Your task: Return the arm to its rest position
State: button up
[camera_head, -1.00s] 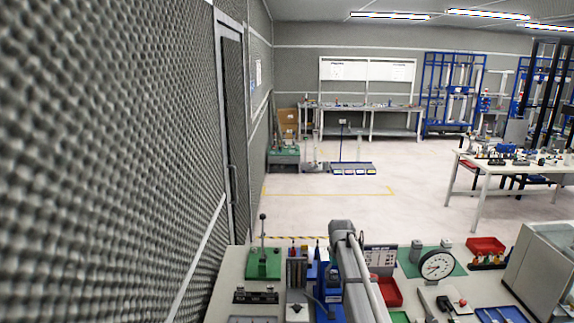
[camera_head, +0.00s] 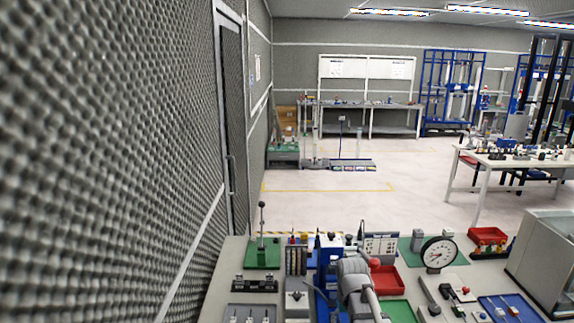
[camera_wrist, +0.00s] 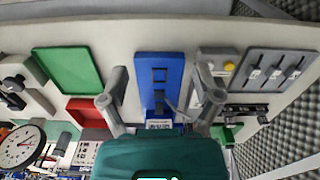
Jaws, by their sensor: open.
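My arm (camera_head: 358,287) shows in the head view, low over the near workbench (camera_head: 230,277), in front of a blue fixture. In the wrist view my gripper (camera_wrist: 162,72) has its two grey fingers spread wide apart, with nothing held between them. A blue fixture (camera_wrist: 174,68) lies beyond and between the fingers, over the pale bench top. The fingertips do not show in the head view. How far they are above the bench I cannot tell.
The bench holds a round dial gauge (camera_head: 438,253), a red bin (camera_head: 388,281), a green lever base (camera_head: 263,254) and a blue tray (camera_head: 512,309). A grey cabinet (camera_head: 545,262) stands at right. A foam wall (camera_head: 110,150) rises at left. Floor beyond is open.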

jog(key=s+f+b, duration=0.2)
jog(key=s+f, duration=0.1)
jog(key=s, duration=0.6)
jog(key=shift+s+m, duration=0.2)
jog(key=shift+m, duration=0.1)
dwell(1.4)
